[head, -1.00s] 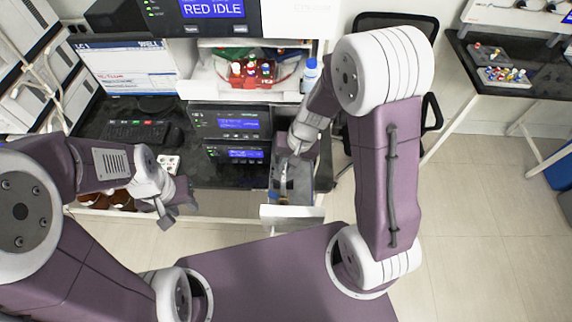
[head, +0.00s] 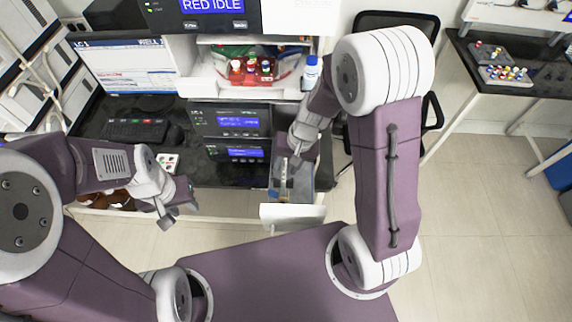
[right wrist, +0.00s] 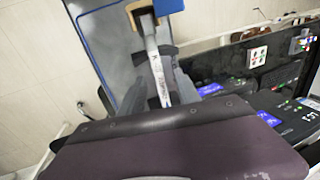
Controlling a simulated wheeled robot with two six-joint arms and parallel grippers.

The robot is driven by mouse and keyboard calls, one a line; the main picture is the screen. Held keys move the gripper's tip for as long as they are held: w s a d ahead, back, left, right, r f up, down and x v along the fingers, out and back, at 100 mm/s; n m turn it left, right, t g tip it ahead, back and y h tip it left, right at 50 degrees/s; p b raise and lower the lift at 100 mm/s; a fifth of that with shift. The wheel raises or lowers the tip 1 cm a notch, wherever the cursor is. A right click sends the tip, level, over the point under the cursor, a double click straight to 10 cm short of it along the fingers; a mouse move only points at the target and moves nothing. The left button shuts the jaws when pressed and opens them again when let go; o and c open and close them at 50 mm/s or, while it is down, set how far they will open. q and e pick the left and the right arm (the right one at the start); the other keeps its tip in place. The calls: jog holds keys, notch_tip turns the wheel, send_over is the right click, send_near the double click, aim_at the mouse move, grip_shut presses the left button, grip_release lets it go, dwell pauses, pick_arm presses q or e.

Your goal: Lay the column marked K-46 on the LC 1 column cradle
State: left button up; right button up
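A slim pale column with a printed label shows in the right wrist view (right wrist: 158,72); its marking is too small to read. In the head view a slim pale column (head: 284,183) stands out over the grey inside of the open drawer (head: 293,213). My right gripper (head: 292,152) is over the drawer, with its fingers at the column; whether they are shut on it is unclear. My left gripper (head: 178,208) is empty, fingers apart, left of the drawer and in front of the bench. I cannot make out the LC 1 column cradle for certain.
Stacked instruments with blue displays (head: 238,122) stand behind and left of the drawer.

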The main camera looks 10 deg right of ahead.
jog(key=v, duration=0.9)
jog(key=shift+p, duration=0.3)
jog(key=shift+s, duration=0.1)
